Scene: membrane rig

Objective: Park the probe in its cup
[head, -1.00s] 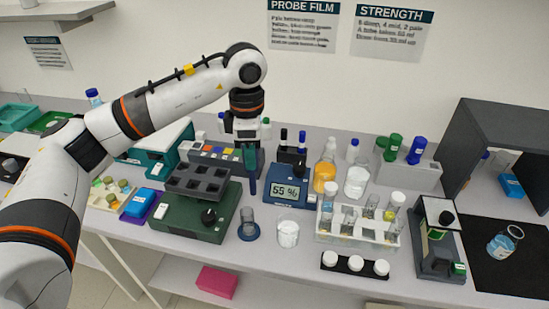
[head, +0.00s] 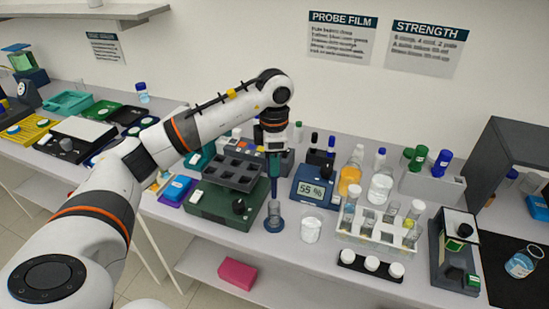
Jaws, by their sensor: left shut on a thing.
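The probe (head: 274,178) is a slim upright stick, teal at the top and dark blue below. My left gripper (head: 273,150) is shut on its upper part. The cup (head: 274,216) is a small clear tube on a round blue base, standing on the bench just below the probe. The probe's lower tip is at the cup's mouth in the picture; I cannot tell whether it is slightly inside or just above. My right gripper is not in view.
A green device with a grey block (head: 233,173) stands left of the cup. A blue meter reading 55 % (head: 310,188) is behind right. A white beaker (head: 311,229) stands close on the right. A clear tube rack (head: 375,234) is farther right.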

